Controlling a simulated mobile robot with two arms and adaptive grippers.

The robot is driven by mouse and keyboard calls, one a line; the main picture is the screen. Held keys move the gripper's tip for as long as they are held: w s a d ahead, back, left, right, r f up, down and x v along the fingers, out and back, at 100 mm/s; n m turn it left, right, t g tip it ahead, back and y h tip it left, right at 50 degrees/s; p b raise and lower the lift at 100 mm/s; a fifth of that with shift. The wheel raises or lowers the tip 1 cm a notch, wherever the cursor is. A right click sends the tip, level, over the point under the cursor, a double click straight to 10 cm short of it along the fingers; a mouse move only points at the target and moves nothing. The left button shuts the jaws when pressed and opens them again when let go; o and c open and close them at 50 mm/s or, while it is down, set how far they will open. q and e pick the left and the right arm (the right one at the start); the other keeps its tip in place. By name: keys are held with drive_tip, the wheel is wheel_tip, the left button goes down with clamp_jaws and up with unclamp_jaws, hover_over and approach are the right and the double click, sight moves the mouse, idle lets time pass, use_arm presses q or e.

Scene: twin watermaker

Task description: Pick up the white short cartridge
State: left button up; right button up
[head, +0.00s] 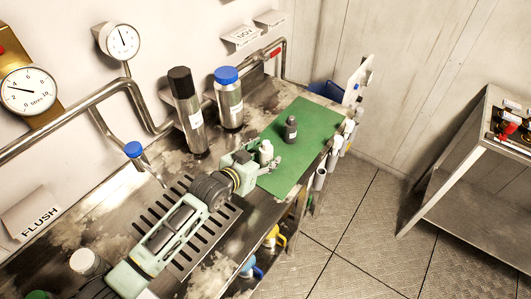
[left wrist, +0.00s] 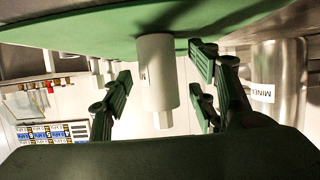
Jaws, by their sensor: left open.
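The white short cartridge (head: 266,148) stands upright on the near left part of the green mat (head: 300,165). My left gripper (head: 264,162) is low at the mat's near edge, with its fingers around the cartridge. In the left wrist view, which is upside down, the white cartridge (left wrist: 156,70) is between the open fingers of the left gripper (left wrist: 163,75), with gaps visible on both sides. Part of a dark letter shows on its side. The gripper hides the cartridge's lower part in the head view. My right gripper is not in view.
A dark grey cartridge (head: 290,130) stands on the mat just beyond. Tall steel canisters with a black cap (head: 190,115) and a blue cap (head: 229,100) stand at the back. Several light cylinders (head: 338,145) line the right edge. The mat's far part is clear.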

use_arm(q)
drive_tip(key=shift+x, duration=0.75)
drive_tip(key=c, duration=1.3)
clamp_jaws()
drive_tip(key=shift+r, duration=0.15)
